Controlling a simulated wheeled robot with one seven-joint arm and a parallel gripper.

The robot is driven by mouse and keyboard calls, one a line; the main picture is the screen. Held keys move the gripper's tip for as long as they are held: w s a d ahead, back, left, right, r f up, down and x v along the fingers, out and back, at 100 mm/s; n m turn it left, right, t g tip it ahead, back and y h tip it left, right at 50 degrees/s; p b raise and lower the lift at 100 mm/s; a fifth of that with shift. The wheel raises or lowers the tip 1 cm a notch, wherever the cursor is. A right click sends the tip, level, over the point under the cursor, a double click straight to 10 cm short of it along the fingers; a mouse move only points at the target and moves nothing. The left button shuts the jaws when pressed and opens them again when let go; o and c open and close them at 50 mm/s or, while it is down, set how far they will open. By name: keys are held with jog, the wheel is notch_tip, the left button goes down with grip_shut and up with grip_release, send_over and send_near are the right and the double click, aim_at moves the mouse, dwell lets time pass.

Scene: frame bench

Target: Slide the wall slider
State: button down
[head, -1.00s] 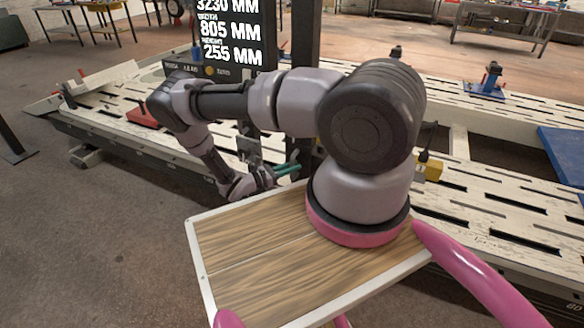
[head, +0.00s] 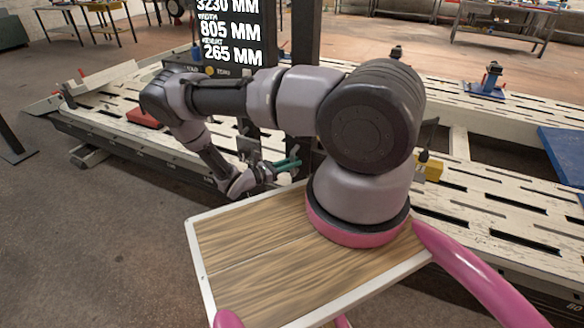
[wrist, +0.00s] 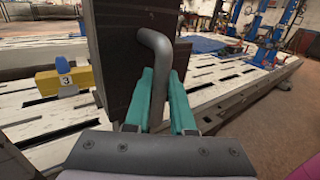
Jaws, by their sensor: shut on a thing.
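The wall slider shows in the wrist view as a dark block with a bent grey handle (wrist: 154,62) on it. My gripper (wrist: 156,95) has teal fingers on both sides of the lower part of this handle and is shut on it. In the head view my gripper (head: 288,164) is at a dark upright post (head: 304,100), and the handle is too small to make out. A black display (head: 232,35) beside the post reads 3230, 805 and 265 MM, its lowest line being the height.
A long pale slotted frame bench (head: 490,130) runs behind my arm. A blue clamp (head: 489,80) stands at the right. Bare floor (head: 80,240) lies at the left.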

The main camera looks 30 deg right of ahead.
aim_at(292, 152)
notch_tip(292, 152, up, 9)
jog(key=shift+f, duration=0.15)
jog(key=c, duration=0.8)
grip_release()
jog(key=shift+o, duration=0.2)
jog(key=a, duration=1)
jog(key=shift+s+a, duration=0.35)
jog(key=shift+a, duration=0.05)
